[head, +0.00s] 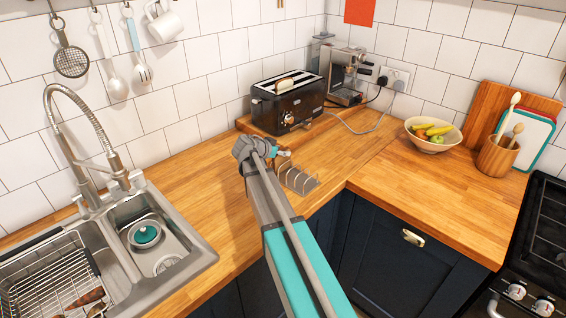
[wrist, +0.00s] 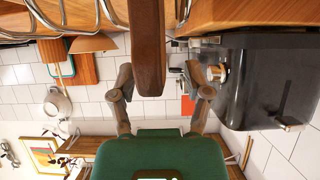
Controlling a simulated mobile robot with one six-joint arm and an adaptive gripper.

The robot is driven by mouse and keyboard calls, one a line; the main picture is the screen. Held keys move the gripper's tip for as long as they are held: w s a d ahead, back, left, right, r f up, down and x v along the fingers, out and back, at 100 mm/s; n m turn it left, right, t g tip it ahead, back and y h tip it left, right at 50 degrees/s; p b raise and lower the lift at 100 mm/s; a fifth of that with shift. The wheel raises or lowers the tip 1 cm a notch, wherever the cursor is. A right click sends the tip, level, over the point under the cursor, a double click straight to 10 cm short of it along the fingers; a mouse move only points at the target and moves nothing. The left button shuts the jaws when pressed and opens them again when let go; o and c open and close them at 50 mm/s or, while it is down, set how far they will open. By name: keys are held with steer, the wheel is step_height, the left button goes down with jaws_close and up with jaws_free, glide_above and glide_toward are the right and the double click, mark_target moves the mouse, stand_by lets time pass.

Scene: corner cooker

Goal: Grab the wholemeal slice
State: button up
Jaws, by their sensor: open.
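A dark brown upright slab, which looks like the wholemeal slice (wrist: 148,45), shows edge-on in the wrist view, where the scene is upside down. My gripper (wrist: 160,82) is open, with a finger on each side of the slab's free end and visible gaps to both. In the head view my gripper (head: 280,152) is just above the wire toast rack (head: 299,180), in front of the black toaster (head: 287,108). The slice is mostly hidden there by my gripper. A paler slice (head: 286,84) sticks out of the toaster's top.
The toaster (wrist: 270,80) stands close on the right in the wrist view. The rack's wires (wrist: 70,18) show at upper left. A coffee machine (head: 348,78), fruit bowl (head: 450,144) and utensil pot (head: 497,158) stand farther back. The sink (head: 185,238) is at left.

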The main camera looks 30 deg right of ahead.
stand_by(0.3)
jaws_close()
steer(key=shift+r, duration=0.1)
stand_by(0.4)
step_height(320, 180, up, 10)
steer(key=p, duration=1)
stand_by(0.5)
